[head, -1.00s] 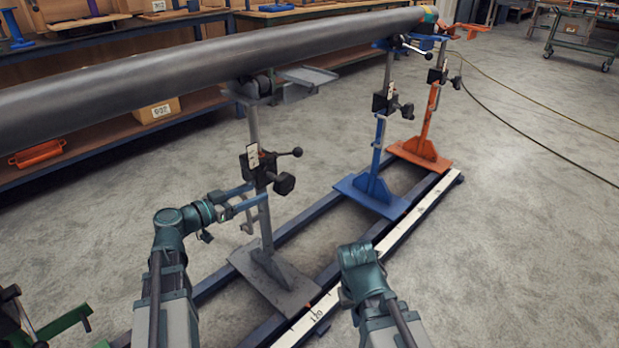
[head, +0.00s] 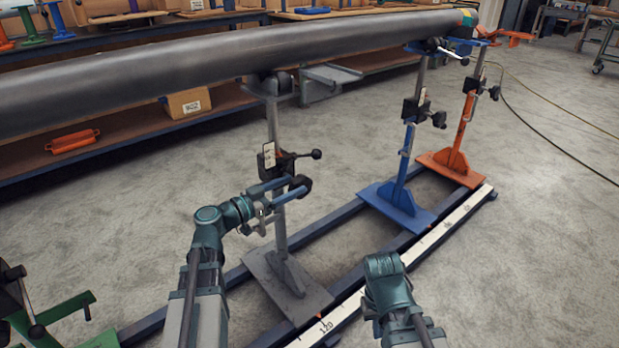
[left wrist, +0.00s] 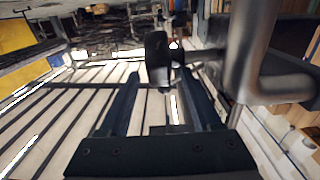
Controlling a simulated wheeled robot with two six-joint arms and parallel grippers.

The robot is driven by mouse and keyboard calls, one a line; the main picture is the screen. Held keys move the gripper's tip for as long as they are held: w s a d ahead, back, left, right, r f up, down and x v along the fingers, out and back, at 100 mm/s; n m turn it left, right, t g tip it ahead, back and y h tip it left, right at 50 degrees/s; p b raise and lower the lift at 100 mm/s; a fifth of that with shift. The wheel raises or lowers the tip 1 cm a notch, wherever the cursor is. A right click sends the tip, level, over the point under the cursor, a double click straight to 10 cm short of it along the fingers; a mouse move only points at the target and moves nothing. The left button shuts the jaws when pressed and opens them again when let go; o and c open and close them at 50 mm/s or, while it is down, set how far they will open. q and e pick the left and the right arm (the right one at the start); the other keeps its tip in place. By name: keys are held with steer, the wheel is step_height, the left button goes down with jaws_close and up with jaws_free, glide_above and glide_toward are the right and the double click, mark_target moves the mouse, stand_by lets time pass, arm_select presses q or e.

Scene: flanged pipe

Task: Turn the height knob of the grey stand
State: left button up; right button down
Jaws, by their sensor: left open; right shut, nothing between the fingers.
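The grey stand (head: 276,135) stands under the pipe, with its base plate on the rail frame. Its black knob (head: 302,183) sticks out at the right of the post, below a lever with a black ball (head: 316,154). My left gripper (head: 298,186) is open, with its blue fingertips at the knob. In the left wrist view the knob (left wrist: 158,58) shows between the two open fingertips (left wrist: 161,80); I cannot tell whether either finger touches it. My right arm shows at the lower right of the head view, but its gripper fingers are not visible.
The long grey pipe (head: 200,59) rests across the stands. A blue stand (head: 409,150) and an orange stand (head: 465,125) stand farther right on the rail frame. A bench with boxes runs behind.

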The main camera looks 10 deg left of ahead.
arm_select(q)
steer(key=x, duration=0.6)
steer(key=shift+w+d, duration=0.25)
steer(key=shift+w, duration=0.05)
jaws_close()
